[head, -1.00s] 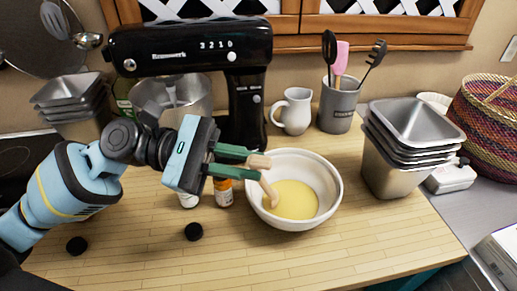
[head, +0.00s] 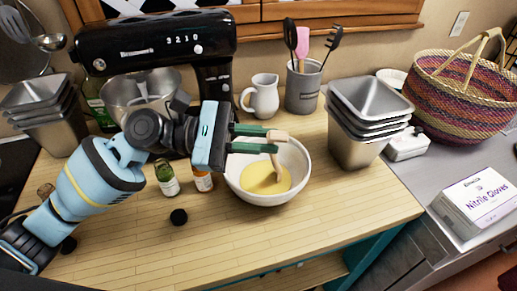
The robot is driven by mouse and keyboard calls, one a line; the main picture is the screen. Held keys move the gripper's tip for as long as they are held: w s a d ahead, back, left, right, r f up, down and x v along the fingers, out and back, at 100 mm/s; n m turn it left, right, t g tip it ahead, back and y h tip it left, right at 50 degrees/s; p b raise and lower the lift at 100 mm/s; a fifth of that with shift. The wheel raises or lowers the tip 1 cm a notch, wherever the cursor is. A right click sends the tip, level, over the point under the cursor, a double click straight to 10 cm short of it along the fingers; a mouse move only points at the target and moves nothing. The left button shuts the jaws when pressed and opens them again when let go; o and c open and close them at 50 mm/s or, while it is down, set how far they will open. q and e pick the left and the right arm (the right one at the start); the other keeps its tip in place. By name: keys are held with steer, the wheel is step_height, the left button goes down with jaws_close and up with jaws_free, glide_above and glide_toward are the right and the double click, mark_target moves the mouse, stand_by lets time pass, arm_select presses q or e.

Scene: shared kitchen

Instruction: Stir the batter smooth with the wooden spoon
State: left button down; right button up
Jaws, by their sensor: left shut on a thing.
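A white bowl (head: 300,163) stands on the wooden counter and holds yellow batter (head: 257,183). My left gripper (head: 277,141) comes in from the left with green fingers over the bowl's left and back part. It is shut on the wooden spoon (head: 278,166), whose handle top shows between the fingertips. The spoon is tilted, and its lower end is in the batter, so that end is hidden. My right gripper is not in view.
A black stand mixer (head: 160,50) is behind my left arm. A white jug (head: 263,97), a utensil crock (head: 303,87) and stacked metal pans (head: 360,135) stand behind and right. The front counter is clear.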

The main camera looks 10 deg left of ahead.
arm_select(q)
steer(key=w+a, duration=0.1)
steer(key=a, duration=0.4)
steer(key=s+p, duration=0.1)
steer(key=s, duration=0.6)
steer(key=w+d, duration=0.5)
steer(key=d, duration=0.1)
steer(key=s+a+r, duration=0.1)
steer(key=a+r, duration=0.3)
steer(key=r, duration=1)
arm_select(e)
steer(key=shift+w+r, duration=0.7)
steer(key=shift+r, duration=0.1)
arm_select(q)
steer(key=shift+s, duration=0.1)
